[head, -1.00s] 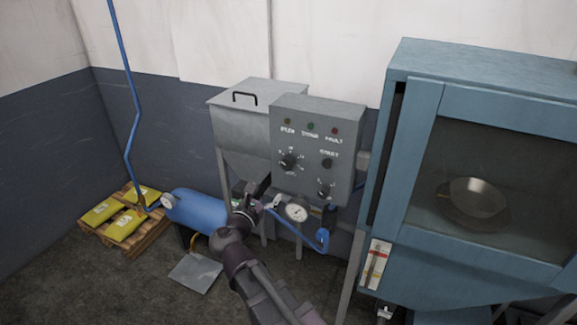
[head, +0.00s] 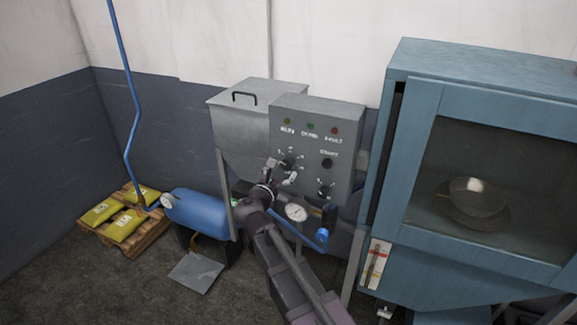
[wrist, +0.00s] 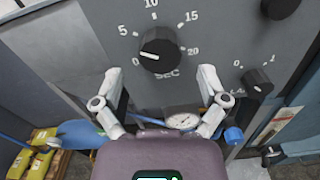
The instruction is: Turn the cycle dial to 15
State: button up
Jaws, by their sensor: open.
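The cycle dial (wrist: 160,49) is a black round knob on the grey control panel (wrist: 230,30), with a scale from 0 to 20 and SEC below it. Its pale pointer mark seems to face left, near 0. In the head view the dial (head: 288,161) sits at the panel's left, partly behind my gripper. My gripper (wrist: 162,76) is open and empty, its two fingers spread left and right just below the dial in the wrist picture. It also shows in front of the panel in the head view (head: 283,170). I see no contact with the dial.
A smaller knob (wrist: 256,82) marked 0 and 1 lies lower right of the dial. A black round control (head: 327,163) is above it. A pressure gauge (head: 296,212) and blue tank (head: 198,214) are below. The blue cabinet (head: 400,150) stands to the right.

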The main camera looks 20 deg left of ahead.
aim_at(287, 165)
jog(key=shift+w+d, duration=0.15)
jog(key=shift+w, duration=1.55)
jog(key=c, duration=1.1)
jog(key=shift+d, duration=0.4)
jog(key=shift+c, duration=0.2)
jog(key=shift+a, duration=0.35)
